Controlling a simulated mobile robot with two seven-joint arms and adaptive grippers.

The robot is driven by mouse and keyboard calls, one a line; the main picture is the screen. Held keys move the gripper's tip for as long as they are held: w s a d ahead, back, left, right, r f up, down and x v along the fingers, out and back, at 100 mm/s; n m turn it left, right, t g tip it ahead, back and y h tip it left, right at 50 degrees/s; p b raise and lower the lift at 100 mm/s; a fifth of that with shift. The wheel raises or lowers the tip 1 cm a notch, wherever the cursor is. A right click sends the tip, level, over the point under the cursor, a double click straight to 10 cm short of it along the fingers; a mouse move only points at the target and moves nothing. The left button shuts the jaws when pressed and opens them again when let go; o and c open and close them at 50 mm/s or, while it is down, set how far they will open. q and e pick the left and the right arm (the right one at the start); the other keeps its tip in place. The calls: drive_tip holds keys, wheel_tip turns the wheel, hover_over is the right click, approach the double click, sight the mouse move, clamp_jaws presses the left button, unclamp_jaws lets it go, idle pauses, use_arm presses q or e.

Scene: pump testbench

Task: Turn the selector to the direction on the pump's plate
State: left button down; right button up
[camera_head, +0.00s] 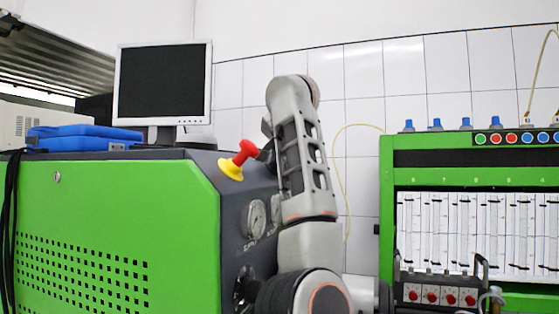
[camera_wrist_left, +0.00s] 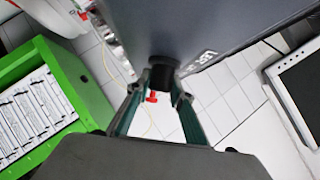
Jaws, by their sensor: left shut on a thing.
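In the left wrist view, my left gripper (camera_wrist_left: 162,86) has its two teal-edged fingers on either side of a dark knob (camera_wrist_left: 163,68) on the dark grey panel (camera_wrist_left: 150,25). It is shut on this knob, which appears to be the selector. A small red piece (camera_wrist_left: 152,98) shows between the fingers; I cannot tell whether it belongs to the knob. White lettering (camera_wrist_left: 205,57) beside the knob is too small to read surely. No direction plate is readable. My right gripper is not in view.
In the head view, a green cabinet (camera_head: 110,215) carries a monitor (camera_head: 163,85), a blue case (camera_head: 80,138) and a red-and-yellow emergency stop (camera_head: 238,160). Round gauges (camera_head: 256,218) sit beside my arm. A green test bench (camera_head: 440,178) stands at the right.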

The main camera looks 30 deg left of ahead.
use_arm(q)
drive_tip(key=c, duration=1.8)
unclamp_jaws()
drive_tip(key=shift+f, duration=0.1)
drive_tip(key=shift+o, duration=0.2)
wheel_tip(320, 180, up, 9)
drive_tip(key=shift+s+f, duration=0.1)
drive_tip(key=shift+f, duration=0.05)
drive_tip(key=shift+r, duration=0.75)
drive_tip(key=shift+d+f, duration=0.1)
drive_tip(key=shift+f, duration=0.05)
